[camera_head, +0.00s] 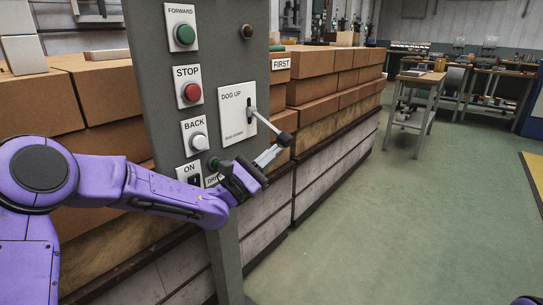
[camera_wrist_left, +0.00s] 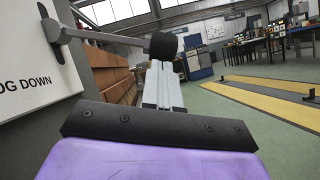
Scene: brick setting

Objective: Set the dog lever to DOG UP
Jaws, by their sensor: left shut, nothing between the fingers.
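The dog lever (camera_head: 265,122) sticks out from its white plate (camera_head: 234,104) on the grey control panel, slanting down to the right to a black knob (camera_head: 285,139). The plate reads DOG UP at the top, with smaller lettering at its lower end; the left wrist view shows DOG DOWN there. My left gripper (camera_head: 269,155) is shut and empty, its fingertips just below and left of the knob in the head view. In the left wrist view, the knob (camera_wrist_left: 163,46) is just above the fingertips (camera_wrist_left: 163,68); I cannot tell whether they touch.
The panel (camera_head: 151,49) also carries a green FORWARD button (camera_head: 185,34), a red STOP button (camera_head: 192,92), a white BACK button (camera_head: 199,142) and an ON switch. Stacked brown blocks (camera_head: 310,64) stand behind it. Green floor (camera_head: 400,220) is clear to the right.

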